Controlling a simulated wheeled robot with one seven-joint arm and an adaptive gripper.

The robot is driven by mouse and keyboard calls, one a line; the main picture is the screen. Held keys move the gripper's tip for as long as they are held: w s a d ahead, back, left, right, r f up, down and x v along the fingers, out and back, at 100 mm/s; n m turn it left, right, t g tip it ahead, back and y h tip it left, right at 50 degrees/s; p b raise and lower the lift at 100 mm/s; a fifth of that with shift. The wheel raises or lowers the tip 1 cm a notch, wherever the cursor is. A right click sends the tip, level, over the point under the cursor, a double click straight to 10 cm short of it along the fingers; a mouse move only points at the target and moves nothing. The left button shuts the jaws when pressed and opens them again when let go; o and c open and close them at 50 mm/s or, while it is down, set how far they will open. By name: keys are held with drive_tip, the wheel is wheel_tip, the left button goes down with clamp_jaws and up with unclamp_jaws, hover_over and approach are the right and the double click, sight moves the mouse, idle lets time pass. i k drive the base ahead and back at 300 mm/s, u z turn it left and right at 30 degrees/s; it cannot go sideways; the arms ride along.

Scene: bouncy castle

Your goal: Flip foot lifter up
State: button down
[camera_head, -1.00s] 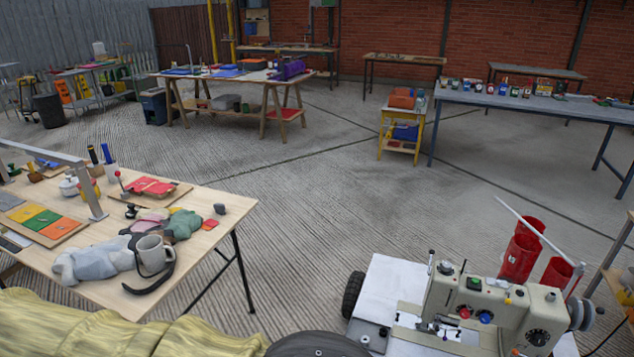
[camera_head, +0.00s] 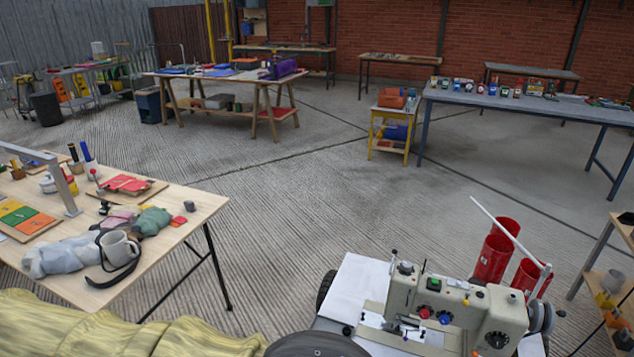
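A cream sewing machine (camera_head: 455,308) stands on a white table (camera_head: 352,285) at the bottom right of the head view. It has red and blue knobs on its front and a black dial at its right end. The foot lifter cannot be made out at this size, so I cannot tell whether it is up or down. My gripper is not visible in this view. A dark rounded shape at the bottom edge partly covers the near side of the white table.
Red bins (camera_head: 494,255) stand behind the machine. Yellow fabric (camera_head: 120,335) fills the bottom left. A shelf (camera_head: 612,290) is at the right edge. Concrete floor is clear in the middle.

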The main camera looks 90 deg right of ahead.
sight(394, 251)
drive_tip(key=k, duration=1.05)
drive_tip(key=z, duration=2)
